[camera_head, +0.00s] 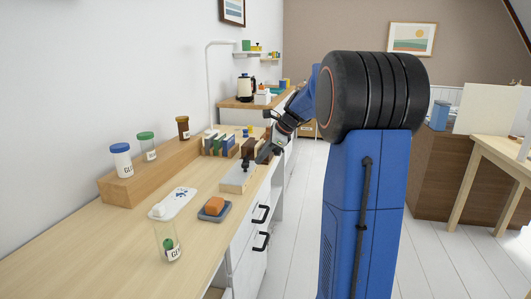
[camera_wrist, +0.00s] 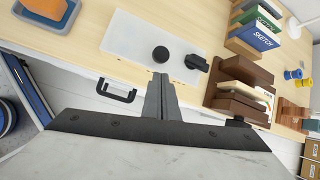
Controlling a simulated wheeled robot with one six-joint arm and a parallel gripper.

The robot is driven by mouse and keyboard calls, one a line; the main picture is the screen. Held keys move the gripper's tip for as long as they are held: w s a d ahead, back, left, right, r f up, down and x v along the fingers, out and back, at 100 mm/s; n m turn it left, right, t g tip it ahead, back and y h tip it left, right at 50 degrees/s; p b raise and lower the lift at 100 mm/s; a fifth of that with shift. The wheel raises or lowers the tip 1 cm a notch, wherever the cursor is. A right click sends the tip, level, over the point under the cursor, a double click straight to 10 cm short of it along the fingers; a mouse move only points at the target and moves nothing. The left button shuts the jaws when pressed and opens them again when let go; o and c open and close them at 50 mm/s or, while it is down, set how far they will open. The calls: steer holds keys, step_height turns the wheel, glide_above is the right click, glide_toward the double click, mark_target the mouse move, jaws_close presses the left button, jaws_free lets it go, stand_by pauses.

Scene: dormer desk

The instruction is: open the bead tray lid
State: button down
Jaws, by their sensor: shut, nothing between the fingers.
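The bead tray (camera_head: 235,186) is a low pale wooden box near the desk's front edge. Its pale, flat lid (camera_wrist: 128,38) carries a round black knob (camera_wrist: 160,53), which also shows in the head view (camera_head: 245,166). A second small black piece (camera_wrist: 197,63) sits at the lid's right end. My gripper (camera_wrist: 161,77) is shut and empty, its fingertips over the lid's near edge, just short of the knob in the wrist view. In the head view my gripper (camera_head: 263,156) is at the tray's far end. I cannot tell whether it touches the lid.
A dark brown stepped holder (camera_wrist: 238,88) and upright books (camera_wrist: 255,38) stand right of the tray in the wrist view. Drawer handles (camera_head: 260,214) project in front.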

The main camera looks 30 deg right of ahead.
mark_target(250, 170)
steer(key=shift+x, duration=2.25)
steer(key=shift+r, duration=0.1)
